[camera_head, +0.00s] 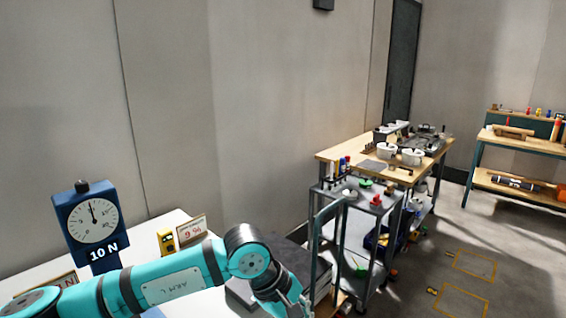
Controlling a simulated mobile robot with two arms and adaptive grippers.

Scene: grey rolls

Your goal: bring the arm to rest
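My teal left arm (175,285) comes in from the lower left and reaches across the front of a white table. Its wrist bends down near the table's right end. My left gripper (297,303) shows only as a small grey part at the bottom edge; its fingertips are cut off, so I cannot tell if it is open or holds anything. My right arm and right gripper are not in view.
On the white table (160,226) stand a blue dial gauge marked 10 N (92,222), a yellow device (166,241) and a 9 % sign (193,232). A grey cart (348,241) with several items stands right of the arm. Workbenches stand behind. Floor at right is mostly clear.

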